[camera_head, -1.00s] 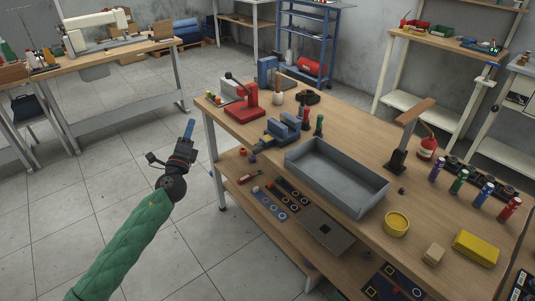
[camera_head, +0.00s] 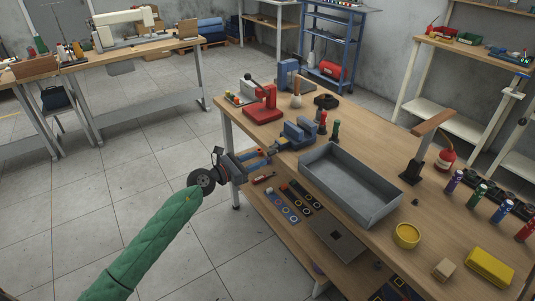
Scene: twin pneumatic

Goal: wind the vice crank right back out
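The blue bench vice (camera_head: 299,132) stands at the near left edge of the wooden workbench. Its crank end faces left toward my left arm; the crank is small and partly hard to make out. My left gripper (camera_head: 268,157), on a green-sleeved arm, points right at the bench edge just left of and below the vice. Its two blue fingers look spread apart, with nothing clearly between them. Whether a fingertip touches the crank cannot be told. My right gripper is out of view.
A red press (camera_head: 263,108) stands behind the vice. The bench's lower shelf (camera_head: 262,205) holds tools and a plate. Open floor lies left of the bench.

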